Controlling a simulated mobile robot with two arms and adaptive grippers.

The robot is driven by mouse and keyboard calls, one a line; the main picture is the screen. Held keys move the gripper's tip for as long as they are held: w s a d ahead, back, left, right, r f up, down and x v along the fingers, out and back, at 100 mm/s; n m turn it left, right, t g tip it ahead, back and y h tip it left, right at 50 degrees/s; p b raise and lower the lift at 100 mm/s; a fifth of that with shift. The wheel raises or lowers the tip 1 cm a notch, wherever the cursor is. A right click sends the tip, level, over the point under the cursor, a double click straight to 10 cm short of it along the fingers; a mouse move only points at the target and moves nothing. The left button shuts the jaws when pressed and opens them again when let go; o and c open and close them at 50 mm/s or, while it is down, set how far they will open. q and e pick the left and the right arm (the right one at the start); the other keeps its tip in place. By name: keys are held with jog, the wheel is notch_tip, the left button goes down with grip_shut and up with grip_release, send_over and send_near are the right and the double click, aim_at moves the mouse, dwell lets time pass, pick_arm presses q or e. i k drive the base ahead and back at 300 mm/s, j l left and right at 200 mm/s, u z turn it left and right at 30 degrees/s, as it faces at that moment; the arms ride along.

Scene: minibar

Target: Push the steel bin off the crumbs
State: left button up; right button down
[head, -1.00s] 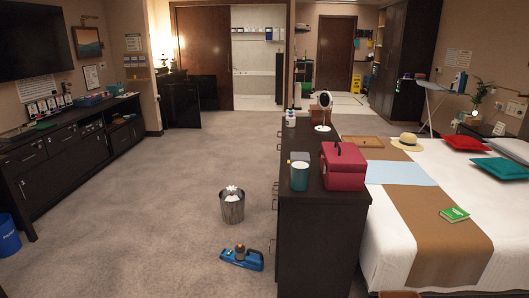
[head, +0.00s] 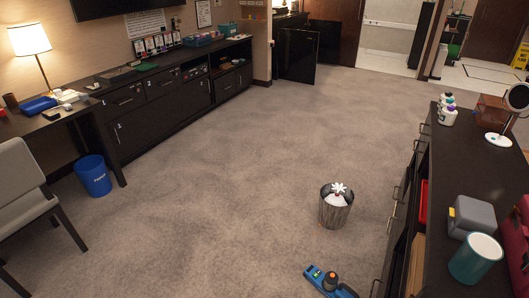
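The steel bin (head: 334,209) stands upright on the grey carpet, right of centre in the head view. White crumpled stuff fills its top. A small orange-brown speck shows at the foot of the bin at its lower left; I cannot tell whether it is a crumb. Other crumbs do not show, and what lies under the bin is hidden. Neither of my grippers is in view.
A blue handheld device (head: 328,282) lies on the carpet in front of the bin. A dark dresser (head: 455,170) stands close on the right. A blue bin (head: 93,175) and a chair (head: 25,190) are at left. Carpet left of and behind the steel bin is clear.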

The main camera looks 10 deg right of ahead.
aim_at(331, 217)
jog(key=i+j, duration=0.1)
jog(key=i, duration=0.6)
jog(key=i+j+u, duration=0.1)
jog(key=i, duration=0.65)
